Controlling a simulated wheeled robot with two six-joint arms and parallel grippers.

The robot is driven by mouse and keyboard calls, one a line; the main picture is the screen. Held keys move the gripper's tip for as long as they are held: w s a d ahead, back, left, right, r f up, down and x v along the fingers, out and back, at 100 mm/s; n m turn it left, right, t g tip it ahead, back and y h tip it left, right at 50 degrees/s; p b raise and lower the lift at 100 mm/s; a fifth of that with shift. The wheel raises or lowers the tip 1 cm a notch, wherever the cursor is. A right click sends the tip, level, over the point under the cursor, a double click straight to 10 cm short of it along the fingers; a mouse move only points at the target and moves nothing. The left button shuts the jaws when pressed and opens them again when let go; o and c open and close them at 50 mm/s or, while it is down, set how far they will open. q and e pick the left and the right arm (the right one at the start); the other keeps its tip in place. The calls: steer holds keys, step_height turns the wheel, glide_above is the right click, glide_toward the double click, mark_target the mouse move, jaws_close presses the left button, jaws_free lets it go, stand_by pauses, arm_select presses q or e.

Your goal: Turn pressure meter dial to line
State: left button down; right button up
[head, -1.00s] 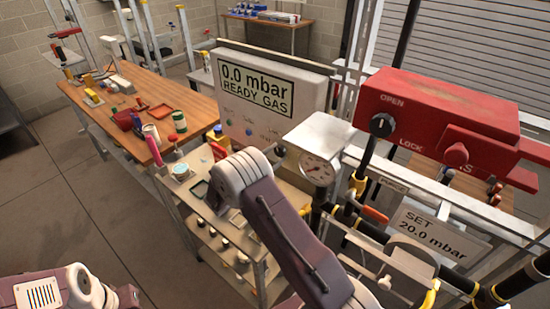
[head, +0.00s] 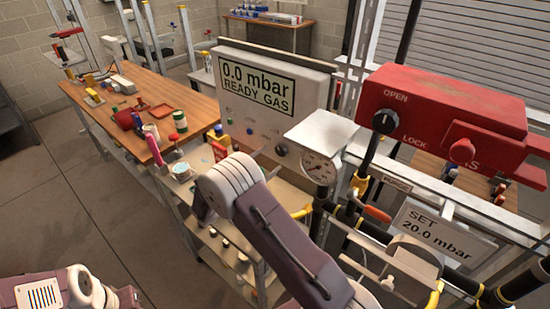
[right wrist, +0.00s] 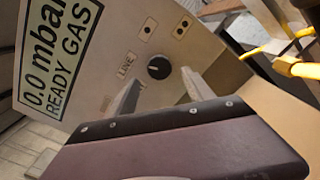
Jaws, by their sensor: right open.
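The pressure meter (head: 312,100) is a pale box whose screen reads "0.0 mbar READY GAS". Its black round dial (head: 282,150) is low on the front face. In the right wrist view the dial (right wrist: 159,68) has a "LINE" label (right wrist: 125,65) to its left; I cannot read its pointer surely. My right gripper (right wrist: 160,92) is open and empty, its two fingers pointing at the panel on either side below the dial, apart from it.
A round gauge (head: 320,167) hangs right of the meter. A red box (head: 440,110) marked OPEN and LOCK, a "SET 20.0 mbar" sign (head: 440,233) and yellow-black pipes crowd the right. A wooden table (head: 150,85) with tools stands left; open floor lies in front of it.

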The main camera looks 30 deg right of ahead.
steer(key=v, duration=0.4)
steer(key=shift+s+a+b, duration=0.1)
steer(key=shift+a+b, duration=0.1)
steer(key=shift+b, duration=0.1)
steer(key=shift+d, duration=0.1)
